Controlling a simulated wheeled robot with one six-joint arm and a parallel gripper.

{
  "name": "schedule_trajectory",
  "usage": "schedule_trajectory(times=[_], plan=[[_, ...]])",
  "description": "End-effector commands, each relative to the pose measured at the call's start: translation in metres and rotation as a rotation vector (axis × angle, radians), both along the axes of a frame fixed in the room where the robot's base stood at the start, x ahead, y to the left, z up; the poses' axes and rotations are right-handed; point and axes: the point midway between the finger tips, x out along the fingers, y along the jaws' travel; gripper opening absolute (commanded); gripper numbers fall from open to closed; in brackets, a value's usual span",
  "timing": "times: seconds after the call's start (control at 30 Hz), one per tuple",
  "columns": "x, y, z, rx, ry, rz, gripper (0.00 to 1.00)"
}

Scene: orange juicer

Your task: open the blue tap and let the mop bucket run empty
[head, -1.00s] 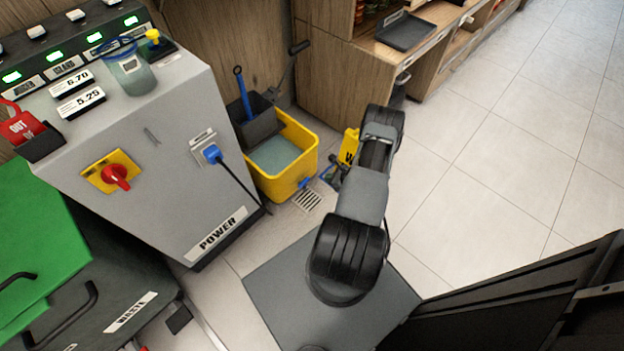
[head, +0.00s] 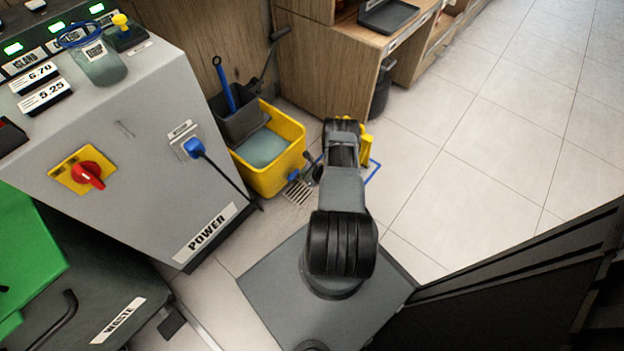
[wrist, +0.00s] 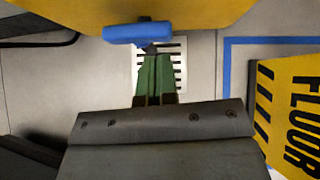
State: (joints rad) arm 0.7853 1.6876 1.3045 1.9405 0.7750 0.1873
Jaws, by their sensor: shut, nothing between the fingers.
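The yellow mop bucket (head: 280,178) stands by the grey cabinet, with greyish water (head: 263,147) in it. Its blue tap (head: 294,175) sits low on the near right side, above a floor grate (head: 299,192). In the wrist view the blue tap handle (wrist: 138,33) lies crosswise under the yellow bucket wall (wrist: 55,20). My gripper (wrist: 151,54) is shut and empty, its green fingertips just below the handle in that picture. I cannot tell whether they touch it. No water stream shows. In the head view my gripper is small and partly hidden by my arm.
A yellow floor sign (wrist: 292,110) stands close on the right, near a blue floor outline (wrist: 227,75). The grey cabinet (head: 140,160) has a blue plug (head: 194,148) with a black cable hanging near the bucket. Open tiled floor (head: 470,150) lies to the right.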

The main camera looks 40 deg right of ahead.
Motion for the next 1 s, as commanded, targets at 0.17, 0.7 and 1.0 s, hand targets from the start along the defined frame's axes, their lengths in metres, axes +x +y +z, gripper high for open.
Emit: schedule_trajectory(times=[0.17,0.7,1.0], plan=[[0.013,0.004,0.000,-0.001,-0.001,0.001,0.00],[0.018,0.006,0.000,0.000,0.000,0.004,0.00],[0.018,0.007,0.000,0.001,-0.001,0.018,0.00]])
